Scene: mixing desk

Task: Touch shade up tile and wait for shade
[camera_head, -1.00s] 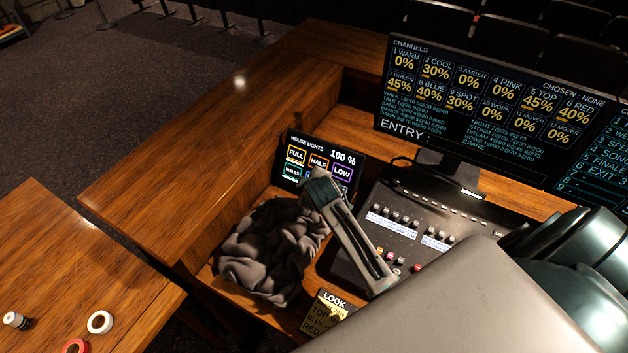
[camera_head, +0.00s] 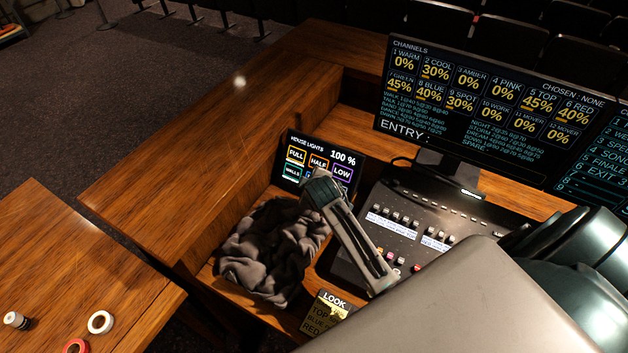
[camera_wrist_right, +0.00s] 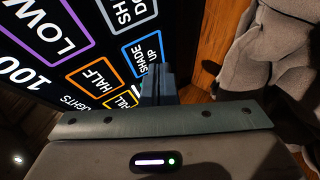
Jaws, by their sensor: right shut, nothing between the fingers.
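The house lights panel (camera_head: 320,165) stands at the back of the desk recess and reads 100 %. Its blue-outlined shade up tile (camera_wrist_right: 143,57) shows in the right wrist view, where the panel appears turned over. My right gripper (camera_head: 318,186) reaches the lower part of the panel, with its fingers shut and empty. In the right wrist view the fingertips (camera_wrist_right: 158,82) lie right at the edge of the shade up tile; I cannot tell whether they touch it. In the head view the gripper hides part of the lower tile row. My left gripper is out of view.
A crumpled grey cloth (camera_head: 270,250) lies just left of my right gripper. The mixing console (camera_head: 420,225) and a large channel monitor (camera_head: 470,115) stand to the right. A look card (camera_head: 326,312) is in front. Tape rolls (camera_head: 100,322) lie on the left table.

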